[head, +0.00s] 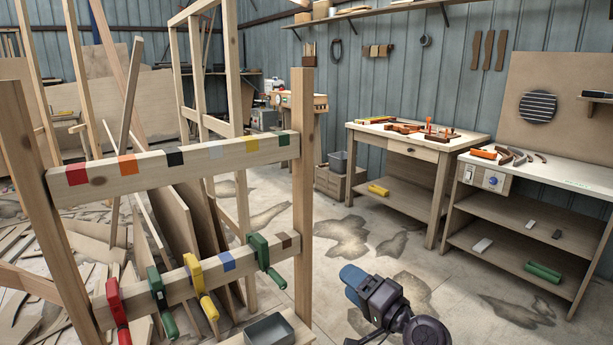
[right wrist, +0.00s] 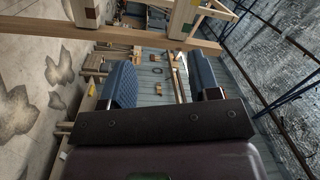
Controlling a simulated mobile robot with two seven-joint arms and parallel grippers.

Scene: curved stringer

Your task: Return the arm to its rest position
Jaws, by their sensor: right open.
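My right gripper (head: 352,277) is in the lower middle of the head view, in the air to the right of the wooden rack (head: 303,190). In the right wrist view its two blue fingers (right wrist: 164,85) stand wide apart with nothing between them. On the rack's lower rail hang a red clamp (head: 115,302), a green clamp (head: 159,300), a yellow clamp (head: 199,285) and another green clamp (head: 264,260). The gripper is apart from all of them. My left gripper does not show.
A grey tray (head: 269,330) sits at the rack's foot, left of my right gripper. A wooden workbench (head: 385,141) and a white-topped bench (head: 540,177) with tools stand behind to the right. Floor between is mostly clear. Boards and scraps (head: 100,250) lie behind the rack.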

